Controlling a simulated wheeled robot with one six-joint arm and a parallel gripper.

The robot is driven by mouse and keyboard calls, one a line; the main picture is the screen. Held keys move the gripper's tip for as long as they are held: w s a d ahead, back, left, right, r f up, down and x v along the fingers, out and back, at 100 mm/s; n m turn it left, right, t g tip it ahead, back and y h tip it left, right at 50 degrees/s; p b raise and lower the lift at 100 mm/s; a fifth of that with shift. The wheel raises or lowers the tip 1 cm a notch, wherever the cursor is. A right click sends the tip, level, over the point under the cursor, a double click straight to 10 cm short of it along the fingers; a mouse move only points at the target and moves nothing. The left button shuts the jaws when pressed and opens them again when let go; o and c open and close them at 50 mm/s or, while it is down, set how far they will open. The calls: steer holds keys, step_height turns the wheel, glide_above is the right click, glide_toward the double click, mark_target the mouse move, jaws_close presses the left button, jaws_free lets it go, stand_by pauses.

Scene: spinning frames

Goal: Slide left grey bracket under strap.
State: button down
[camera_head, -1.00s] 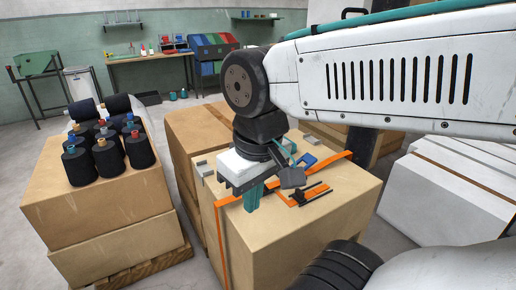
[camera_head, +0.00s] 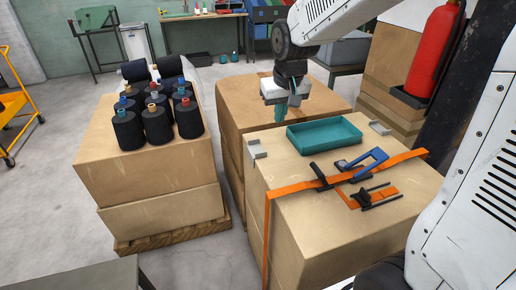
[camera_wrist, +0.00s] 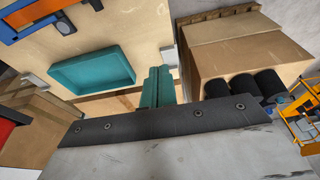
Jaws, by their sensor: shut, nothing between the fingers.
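The left grey bracket (camera_head: 256,149) sits on the left edge of the front carton's top. It lies behind the orange strap (camera_head: 290,189) and apart from it. In the wrist view the bracket (camera_wrist: 170,54) shows just beyond my fingertips. My gripper (camera_head: 280,119) has its teal fingers together and empty, and hangs beyond the far edge of the front carton, past the bracket. The fingers also show in the wrist view (camera_wrist: 159,76). A second grey bracket (camera_head: 380,127) sits at the far right edge of the top.
A teal tray (camera_head: 324,146) lies on the front carton (camera_head: 415,200) between the brackets. A black-handled tool (camera_head: 320,174), a blue buckle (camera_head: 370,160) and a black-and-orange piece (camera_head: 375,196) lie by the strap. Black cones (camera_head: 157,125) stand on the left carton stack.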

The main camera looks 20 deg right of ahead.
glide_toward(254, 148)
steer(key=shift+t, duration=0.4)
steer(key=x, duration=0.6)
steer(key=shift+d+f, duration=0.15)
steer(key=shift+f, duration=0.05)
steer(key=shift+s+f, duration=0.2)
steer(key=shift+s, duration=0.05)
steer(key=shift+s+r, duration=0.1)
steer(key=shift+s, duration=1.6)
steer(key=shift+s, duration=0.1)
